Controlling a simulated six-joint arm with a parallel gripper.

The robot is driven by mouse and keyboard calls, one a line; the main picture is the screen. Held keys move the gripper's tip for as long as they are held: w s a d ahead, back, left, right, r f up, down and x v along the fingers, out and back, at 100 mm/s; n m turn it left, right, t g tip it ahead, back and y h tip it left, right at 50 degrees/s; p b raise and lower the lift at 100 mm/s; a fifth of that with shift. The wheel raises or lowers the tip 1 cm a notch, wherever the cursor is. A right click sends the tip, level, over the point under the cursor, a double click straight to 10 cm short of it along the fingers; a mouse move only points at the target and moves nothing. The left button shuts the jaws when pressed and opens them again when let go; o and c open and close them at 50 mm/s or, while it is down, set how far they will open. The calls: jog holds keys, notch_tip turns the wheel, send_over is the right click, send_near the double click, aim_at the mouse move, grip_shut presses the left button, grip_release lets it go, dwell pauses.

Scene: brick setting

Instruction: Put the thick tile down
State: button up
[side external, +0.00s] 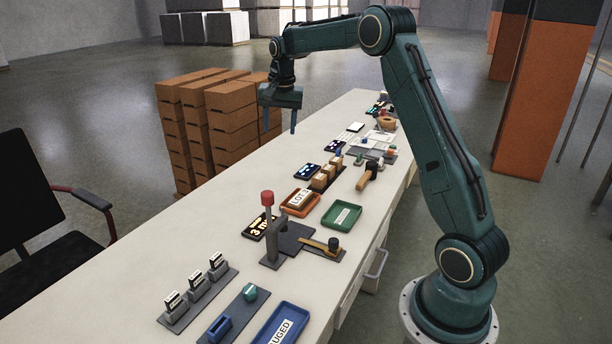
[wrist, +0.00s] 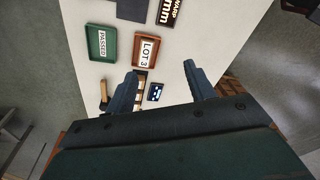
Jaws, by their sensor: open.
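My gripper (side external: 279,127) is open and empty, raised above the far-left side of the bench. In the wrist view its two fingers (wrist: 161,70) stand wide apart with nothing between them. I cannot pick out the thick tile for certain. Several tan blocks (side external: 325,174) stand in a dark holder on the bench; in the wrist view they are partly hidden by the left finger. An orange tray (side external: 289,209) labelled LOT 3 and a green tray (side external: 328,219) labelled PASSED (wrist: 102,42) lie nearby. No loose tile is readable in either tray.
A dark press-like stand with a red knob (side external: 267,197) and a display reading 3 mm (side external: 256,229) stand nearer the camera. A blue tray (side external: 262,340) is at the front. A wooden-handled tool (side external: 368,178) lies by the blocks. Stacked brown boxes (side external: 229,112) stand beyond the bench.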

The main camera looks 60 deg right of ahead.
jog(key=s+a+r+n+t, duration=0.1)
jog(key=s+a+r+n, duration=0.2)
jog(key=s+a+r, duration=0.35)
jog(key=s+a+r+n+t, duration=0.1)
jog(key=s+a+r+n, duration=0.25)
jog(key=s+a, duration=0.5)
jog(key=s+a+f+n+t, duration=0.1)
jog(key=s+a+f+n, duration=0.1)
jog(key=s+a, duration=0.3)
jog(key=s+a+f+n+t, duration=0.1)
jog(key=s+a+f+n, duration=0.2)
jog(key=s, duration=0.9)
jog(key=shift+s+a+n+y, duration=0.2)
jog(key=shift+a+n+y, duration=0.3)
jog(key=shift+a, duration=0.45)
